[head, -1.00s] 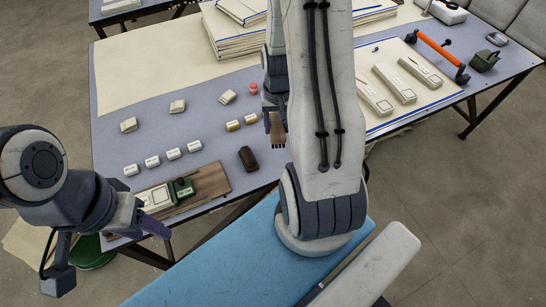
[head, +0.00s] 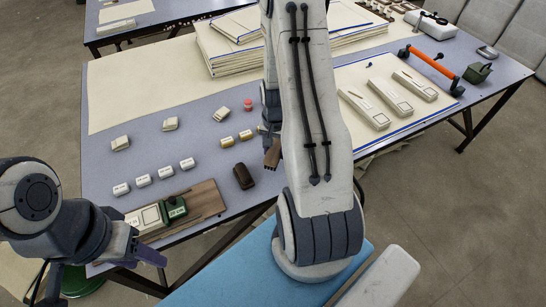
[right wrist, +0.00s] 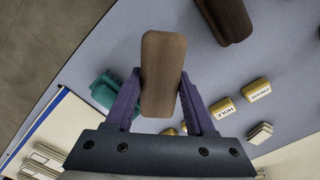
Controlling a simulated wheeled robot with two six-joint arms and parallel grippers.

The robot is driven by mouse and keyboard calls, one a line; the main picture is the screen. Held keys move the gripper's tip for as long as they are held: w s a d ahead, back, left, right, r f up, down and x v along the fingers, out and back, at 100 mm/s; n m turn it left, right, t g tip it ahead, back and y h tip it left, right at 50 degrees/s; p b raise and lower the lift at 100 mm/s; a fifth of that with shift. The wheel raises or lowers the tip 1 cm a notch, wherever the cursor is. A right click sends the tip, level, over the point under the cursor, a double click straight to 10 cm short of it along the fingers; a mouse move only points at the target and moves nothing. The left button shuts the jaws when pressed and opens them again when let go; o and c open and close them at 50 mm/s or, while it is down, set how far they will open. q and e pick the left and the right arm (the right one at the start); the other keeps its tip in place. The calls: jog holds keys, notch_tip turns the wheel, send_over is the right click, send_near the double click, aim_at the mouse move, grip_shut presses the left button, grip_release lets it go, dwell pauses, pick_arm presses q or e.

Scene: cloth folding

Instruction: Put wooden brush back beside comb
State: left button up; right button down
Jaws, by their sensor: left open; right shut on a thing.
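My right gripper (right wrist: 160,100) is shut on a brown wooden block, which looks like the wooden brush (right wrist: 163,75). In the head view the brush (head: 272,153) hangs from the right gripper, near the table's front edge; my right arm hides part of the gripper. A dark brown rounded block (head: 243,176) lies on the table left of it and also shows in the right wrist view (right wrist: 226,18). I cannot make out the comb for certain; a teal object (right wrist: 104,90) lies beside the gripper in the right wrist view. My left gripper (head: 148,257) is open and empty at the front left.
A wooden board (head: 205,197) with a green-ended box lies at the front left. Several small white blocks (head: 187,164) and yellow labelled blocks (head: 227,142) stand near the middle. Cream boards (head: 390,118) lie right of my arm. Bare grey-blue table (head: 190,140) shows between blocks.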

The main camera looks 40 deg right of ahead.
jog(key=shift+w+a+f, duration=0.15)
jog(key=shift+w+f, duration=0.05)
jog(key=shift+w, duration=0.05)
jog(key=shift+f, duration=1.95)
jog(key=shift+f, duration=0.15)
jog(key=shift+c, duration=1.3)
grip_release()
